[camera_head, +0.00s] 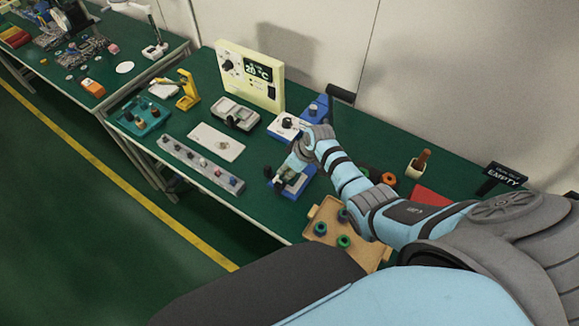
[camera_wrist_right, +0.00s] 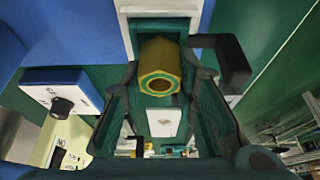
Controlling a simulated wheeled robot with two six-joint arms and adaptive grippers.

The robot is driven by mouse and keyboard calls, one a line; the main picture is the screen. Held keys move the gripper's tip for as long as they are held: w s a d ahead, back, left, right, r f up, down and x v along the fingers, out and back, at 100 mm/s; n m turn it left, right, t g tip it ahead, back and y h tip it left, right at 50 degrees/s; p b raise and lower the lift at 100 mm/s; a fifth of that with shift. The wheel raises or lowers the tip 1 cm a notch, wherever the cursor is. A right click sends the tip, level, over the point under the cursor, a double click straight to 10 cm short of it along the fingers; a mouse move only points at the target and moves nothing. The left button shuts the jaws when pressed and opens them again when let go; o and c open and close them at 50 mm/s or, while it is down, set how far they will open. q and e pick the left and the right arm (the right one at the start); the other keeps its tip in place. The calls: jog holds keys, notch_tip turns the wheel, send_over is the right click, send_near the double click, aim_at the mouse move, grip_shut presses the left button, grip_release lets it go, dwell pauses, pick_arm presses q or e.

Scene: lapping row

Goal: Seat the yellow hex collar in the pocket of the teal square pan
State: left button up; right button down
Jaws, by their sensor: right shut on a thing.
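The yellow hex collar (camera_wrist_right: 160,69) shows in the right wrist view, with its round hole facing the camera. My right gripper (camera_wrist_right: 160,92) is shut on it, with one finger on each side. In the head view my right gripper (camera_head: 281,182) is over a small blue fixture (camera_head: 292,190) near the middle of the bench; the collar cannot be made out there. I cannot tell whether the collar touches the fixture. My left gripper is out of view.
Between gripper and pan lie a grey strip with several knobs (camera_head: 176,153) and a white plate (camera_head: 215,142). A yellow stand (camera_head: 188,90) is just behind the pan. A blue device with a knob (camera_head: 287,126) is behind the gripper. A tan tray (camera_head: 322,211) with green rings stands nearer.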

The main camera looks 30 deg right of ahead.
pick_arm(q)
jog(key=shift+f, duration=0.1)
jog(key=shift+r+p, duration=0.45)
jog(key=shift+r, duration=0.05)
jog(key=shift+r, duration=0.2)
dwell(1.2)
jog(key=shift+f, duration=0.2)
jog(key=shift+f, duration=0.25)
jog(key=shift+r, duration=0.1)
